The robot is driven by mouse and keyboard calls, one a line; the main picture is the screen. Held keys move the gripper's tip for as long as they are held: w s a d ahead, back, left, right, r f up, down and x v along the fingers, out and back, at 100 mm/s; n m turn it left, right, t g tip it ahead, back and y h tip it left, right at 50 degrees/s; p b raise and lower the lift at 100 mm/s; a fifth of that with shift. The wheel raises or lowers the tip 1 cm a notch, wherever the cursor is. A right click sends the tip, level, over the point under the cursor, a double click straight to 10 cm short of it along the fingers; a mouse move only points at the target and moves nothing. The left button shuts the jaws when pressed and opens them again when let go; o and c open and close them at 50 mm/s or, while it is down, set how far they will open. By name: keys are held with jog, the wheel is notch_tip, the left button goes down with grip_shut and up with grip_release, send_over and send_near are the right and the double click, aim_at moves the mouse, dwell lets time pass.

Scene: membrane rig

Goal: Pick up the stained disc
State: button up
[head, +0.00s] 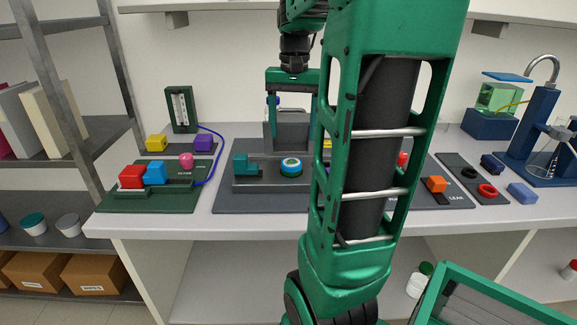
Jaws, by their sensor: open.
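My gripper (292,128) is open and points down, above and behind the disc in the picture. No object shows held between its fingers. My arm hides part of the bench right of the disc.
A teal stepped block (242,164) stands close left of the disc. A grey block-like fixture (288,136) stands behind it. A green mat (120,198) at left holds coloured blocks.

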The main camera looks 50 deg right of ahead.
jog(key=d, duration=0.2)
send_over(291, 161)
jog(key=shift+m, duration=0.3)
jog(key=f, duration=0.2)
jog(key=s+f, duration=0.1)
jog(key=f, duration=0.1)
jog(key=shift+f, duration=0.35)
jog(key=shift+w+f, duration=0.25)
jog(key=shift+f, duration=1.1)
jog(key=shift+w+f, duration=0.2)
jog(key=shift+f, duration=1.1)
jog(key=c, duration=1.1)
